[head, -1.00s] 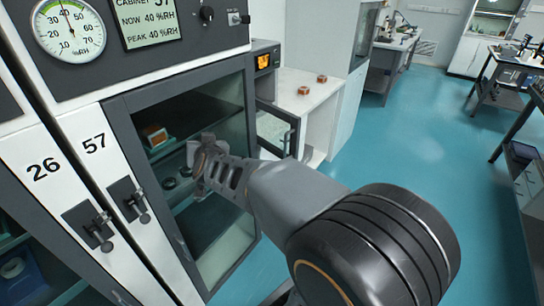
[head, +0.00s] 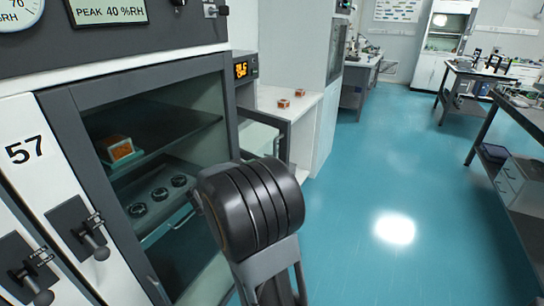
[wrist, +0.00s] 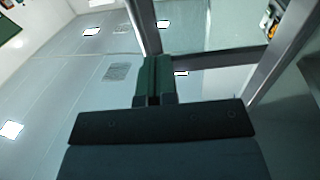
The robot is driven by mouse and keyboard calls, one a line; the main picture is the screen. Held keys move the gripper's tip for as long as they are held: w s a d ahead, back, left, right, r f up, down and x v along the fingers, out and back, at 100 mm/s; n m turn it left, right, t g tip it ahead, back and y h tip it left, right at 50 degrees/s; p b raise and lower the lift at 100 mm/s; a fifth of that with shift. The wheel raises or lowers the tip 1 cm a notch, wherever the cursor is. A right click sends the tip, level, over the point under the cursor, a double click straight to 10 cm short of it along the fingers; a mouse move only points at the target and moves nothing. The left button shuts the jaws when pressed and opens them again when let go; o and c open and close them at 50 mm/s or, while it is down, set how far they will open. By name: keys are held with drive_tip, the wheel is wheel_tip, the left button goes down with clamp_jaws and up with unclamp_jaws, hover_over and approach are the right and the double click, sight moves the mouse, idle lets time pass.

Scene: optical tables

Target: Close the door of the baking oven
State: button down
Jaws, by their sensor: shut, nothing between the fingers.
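The baking oven (head: 245,70), with a lit orange display, stands on the white bench past the cabinet's right edge; the cabinet hides most of it. Its glass door (head: 265,138) has a dark frame and stands open, out toward the aisle. My gripper is mostly hidden behind that joint there. In the wrist view the green-dark fingers of my gripper (wrist: 153,80) are together with nothing between them. A grey-framed glass panel (wrist: 215,58) shows just beyond them; I cannot tell whether it is the oven door.
A dry cabinet with glass front (head: 150,150) and number 57 fills the left, close to my arm. It holds an orange box (head: 118,149) and dark round parts. Two small copper-coloured blocks (head: 284,103) lie on the bench. The blue floor (head: 370,190) to the right is clear.

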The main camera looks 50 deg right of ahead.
drive_tip(key=d, duration=0.9)
drive_tip(key=shift+w+d, duration=0.15)
drive_tip(key=shift+w, duration=0.05)
